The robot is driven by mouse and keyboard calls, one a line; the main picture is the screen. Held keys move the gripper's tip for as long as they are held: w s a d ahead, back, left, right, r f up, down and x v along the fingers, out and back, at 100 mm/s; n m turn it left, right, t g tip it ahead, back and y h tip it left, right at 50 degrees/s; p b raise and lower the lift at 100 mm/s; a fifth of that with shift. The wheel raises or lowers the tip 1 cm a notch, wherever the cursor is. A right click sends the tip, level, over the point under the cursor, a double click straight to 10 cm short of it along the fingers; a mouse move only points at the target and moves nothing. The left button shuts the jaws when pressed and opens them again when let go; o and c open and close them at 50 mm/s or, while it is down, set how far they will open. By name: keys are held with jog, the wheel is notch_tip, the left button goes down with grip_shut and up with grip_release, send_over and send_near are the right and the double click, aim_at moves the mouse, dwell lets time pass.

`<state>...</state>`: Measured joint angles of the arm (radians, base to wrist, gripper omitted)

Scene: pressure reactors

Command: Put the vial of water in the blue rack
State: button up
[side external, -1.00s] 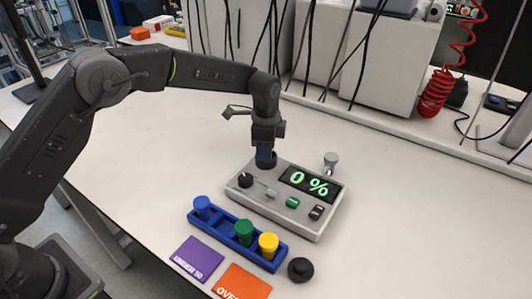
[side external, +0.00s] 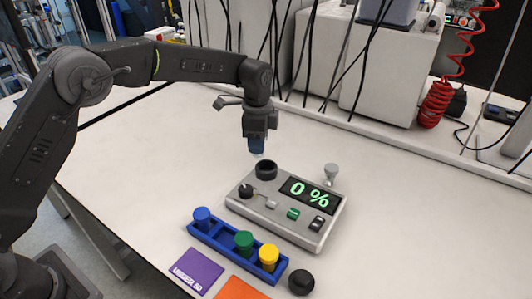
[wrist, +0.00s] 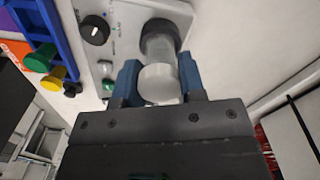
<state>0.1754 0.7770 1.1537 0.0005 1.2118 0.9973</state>
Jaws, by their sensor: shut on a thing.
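My gripper (side external: 257,148) is just above the dark round well (side external: 265,170) of the grey device. In the wrist view, my gripper's blue fingers (wrist: 160,85) are shut on a vial with a pale, whitish top (wrist: 158,86). Only a small pale tip of this vial shows below the fingers in the side view. I cannot tell its contents. The blue rack (side external: 225,239) lies in front of the device, left of centre. It holds a blue-capped vial (side external: 202,216) at its left end and green (side external: 244,241) and yellow (side external: 268,253) ones at the right. A gap shows between blue and green.
The grey device (side external: 285,230) has a lit display (side external: 307,193) reading 0 %. A small grey-white piece (side external: 331,173) stands behind it. A black round object (side external: 301,281) sits right of the rack. Purple (side external: 197,271) and orange (side external: 240,289) cards lie in front. The table is clear left of the rack.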

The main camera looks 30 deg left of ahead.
jog(key=s+a+r, duration=0.2)
jog(key=a+r, duration=0.3)
jog(key=a, duration=0.4)
jog(key=shift+s+d+f+m, duration=0.75)
jog(key=shift+s+d+f, duration=1.25)
jog(key=shift+s, duration=1)
jog(key=shift+s+d+f+m, duration=0.8)
jog(key=shift+s+d+f, duration=0.8)
jog(key=shift+s+d, duration=1.1)
jog(key=shift+s+d+f+m, duration=0.75)
jog(key=shift+s+d+f, duration=1.1)
jog(key=shift+s, duration=1.45)
jog(key=shift+f, duration=1.4)
jog(key=shift+f, duration=0.3)
jog(key=o, duration=1.5)
jog(key=shift+o, duration=0.2)
